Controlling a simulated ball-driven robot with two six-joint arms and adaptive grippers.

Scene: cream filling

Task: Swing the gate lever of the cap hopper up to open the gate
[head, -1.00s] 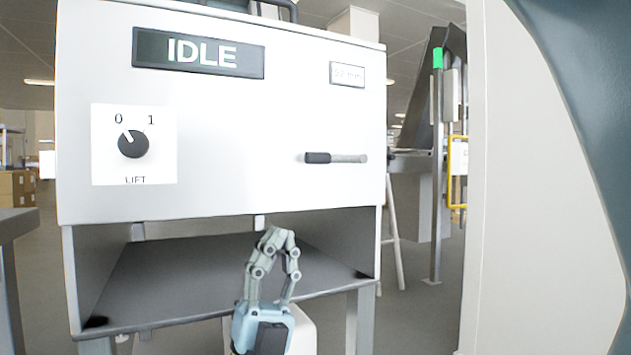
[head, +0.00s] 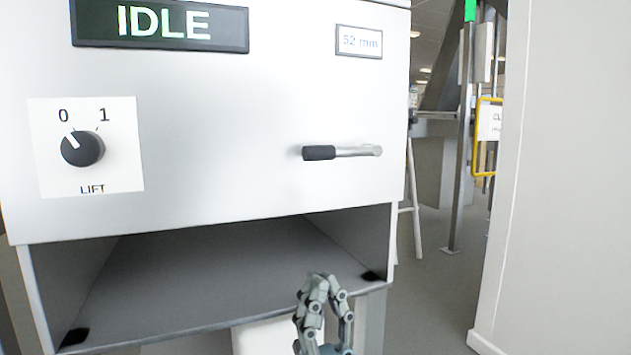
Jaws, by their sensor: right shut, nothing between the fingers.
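The gate lever (head: 355,151) is on the white front panel of the cap hopper (head: 230,130). It lies about level, with its black grip (head: 319,153) at the left end and its metal arm running right. My right gripper (head: 320,278) is below the lever, in front of the hopper's lower opening, with its fingers pointing up. Its fingertips are together with nothing between them. It is apart from the lever. My left gripper is not in view.
A display (head: 160,24) reads IDLE. A LIFT knob (head: 83,149) points to 0. A label (head: 359,41) reads 52 mm. A dark shelf (head: 200,275) lies under the panel. A pale wall (head: 570,180) stands close on the right, with a floor gap between.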

